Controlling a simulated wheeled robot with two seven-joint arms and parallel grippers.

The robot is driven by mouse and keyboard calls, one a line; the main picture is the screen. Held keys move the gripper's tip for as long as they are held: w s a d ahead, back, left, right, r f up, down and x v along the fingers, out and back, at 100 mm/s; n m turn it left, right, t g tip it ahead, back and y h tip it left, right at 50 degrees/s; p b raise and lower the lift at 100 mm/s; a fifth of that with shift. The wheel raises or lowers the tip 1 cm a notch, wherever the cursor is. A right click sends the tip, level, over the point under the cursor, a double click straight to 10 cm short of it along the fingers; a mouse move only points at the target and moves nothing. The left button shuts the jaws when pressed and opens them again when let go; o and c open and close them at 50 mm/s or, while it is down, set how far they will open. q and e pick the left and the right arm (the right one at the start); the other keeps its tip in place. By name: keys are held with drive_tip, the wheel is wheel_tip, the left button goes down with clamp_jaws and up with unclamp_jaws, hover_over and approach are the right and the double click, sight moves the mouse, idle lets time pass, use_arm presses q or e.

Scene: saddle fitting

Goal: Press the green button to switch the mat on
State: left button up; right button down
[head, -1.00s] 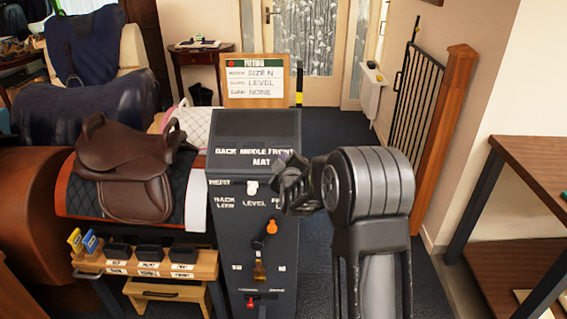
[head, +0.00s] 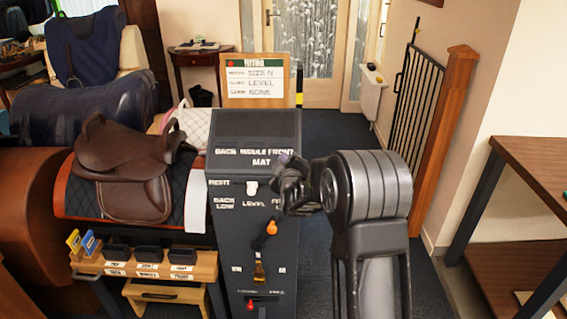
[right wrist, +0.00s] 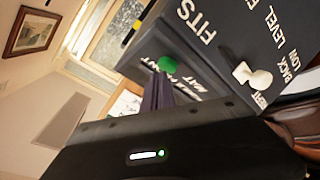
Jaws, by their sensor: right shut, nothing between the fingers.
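The green button (right wrist: 168,64) shows in the right wrist view as a small round knob on the dark control box, by the MAT lettering. My right gripper (right wrist: 161,82) is shut and empty, its fingertips right by the button; whether they touch it I cannot tell. In the head view my right gripper (head: 284,164) is at the right edge of the dark control box (head: 228,250), and the button is hidden there. My left gripper is not in view.
The box carries a white knob (head: 252,187), an orange-tipped lever (head: 270,229) and a red knob (head: 250,305). A brown saddle (head: 125,165) rests on a stand at left. A fitting card (head: 252,82) stands behind the box. Floor is open behind my right arm.

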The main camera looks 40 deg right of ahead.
drive_tip(key=shift+w+d+f+b, duration=0.1)
drive_tip(key=shift+f+b, duration=0.15)
drive_tip(key=shift+b, duration=0.05)
drive_tip(key=shift+r, duration=0.1)
drive_tip(key=shift+s+a+r+p, duration=0.35)
drive_tip(key=shift+s+r+p, duration=0.1)
drive_tip(key=shift+r+p, duration=0.3)
wheel_tip(320, 180, up, 5)
drive_tip(key=s+a+p, duration=0.2)
drive_tip(key=p, duration=0.2)
drive_tip(key=shift+s+p, duration=0.35)
drive_tip(key=shift+p, duration=0.05)
